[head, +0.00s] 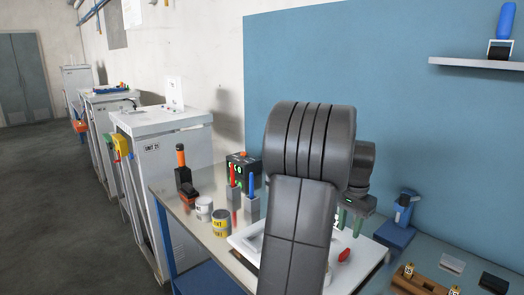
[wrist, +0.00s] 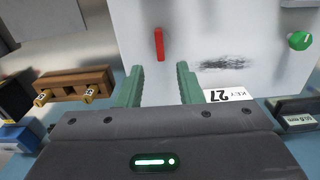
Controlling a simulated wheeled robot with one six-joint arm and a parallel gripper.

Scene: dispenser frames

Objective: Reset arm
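My gripper (wrist: 160,78) shows in the wrist view with its two green fingers apart and nothing between them. In the head view my arm rises through the middle of the picture and my gripper (head: 349,222) hangs at its right, over the white panel (head: 373,256) on the bench. In the wrist view the white panel (wrist: 265,18) fills the upper middle and carries a red part (wrist: 159,44), a green knob (wrist: 300,41) and a dark scuff. My arm hides part of the panel in the head view.
A wooden rack with yellow tags (head: 420,284) and a blue device (head: 397,232) stand at the bench's right. Cans (head: 221,223), red and blue upright tools and a black box (head: 240,166) stand at the left. A shelf (head: 470,64) juts from the blue wall.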

